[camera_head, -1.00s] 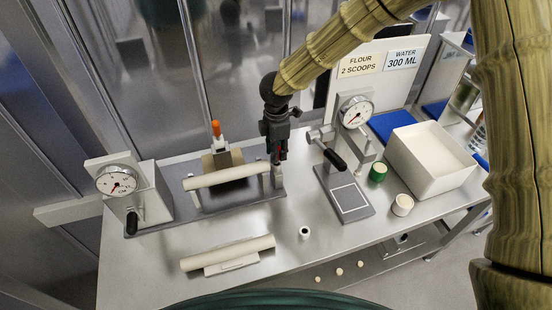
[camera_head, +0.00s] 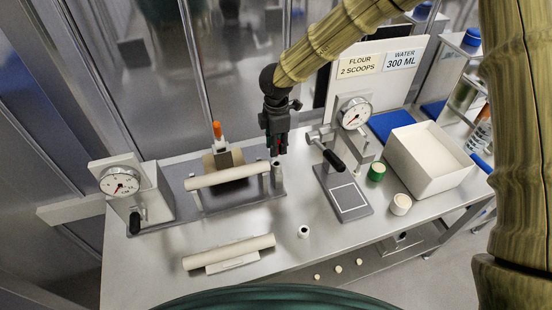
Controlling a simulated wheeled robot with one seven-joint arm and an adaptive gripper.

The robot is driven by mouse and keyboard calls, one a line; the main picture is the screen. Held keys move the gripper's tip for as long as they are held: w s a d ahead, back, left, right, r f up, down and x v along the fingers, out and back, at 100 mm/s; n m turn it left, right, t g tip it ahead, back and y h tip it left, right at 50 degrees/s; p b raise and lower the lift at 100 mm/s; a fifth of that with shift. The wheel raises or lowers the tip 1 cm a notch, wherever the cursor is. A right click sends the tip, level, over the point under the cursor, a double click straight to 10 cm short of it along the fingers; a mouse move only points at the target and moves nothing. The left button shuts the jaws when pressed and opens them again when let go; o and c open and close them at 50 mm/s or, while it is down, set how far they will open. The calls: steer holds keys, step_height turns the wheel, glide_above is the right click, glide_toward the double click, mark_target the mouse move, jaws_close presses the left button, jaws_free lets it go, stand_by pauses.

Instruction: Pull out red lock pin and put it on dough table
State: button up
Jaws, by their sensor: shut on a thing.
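My gripper (camera_head: 277,148) points down just above the right end post (camera_head: 277,175) of the dough roller stand, at the back middle of the table. It is shut on the red lock pin (camera_head: 271,146), of which only a thin bit of red shows between the dark fingers. Most of the pin is hidden, and I cannot tell whether its lower end is clear of the post. The steel dough table (camera_head: 330,235) has bare surface in front of the stand.
A cream roller (camera_head: 227,177) spans the stand. A loose rolling pin (camera_head: 230,252) lies at the front, with a small white ring (camera_head: 303,232) near it. A gauge press (camera_head: 345,198) stands close on the right, and a white bin (camera_head: 428,170) beyond it.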

steer(key=shift+r+p, duration=0.5)
steer(key=shift+r, duration=0.4)
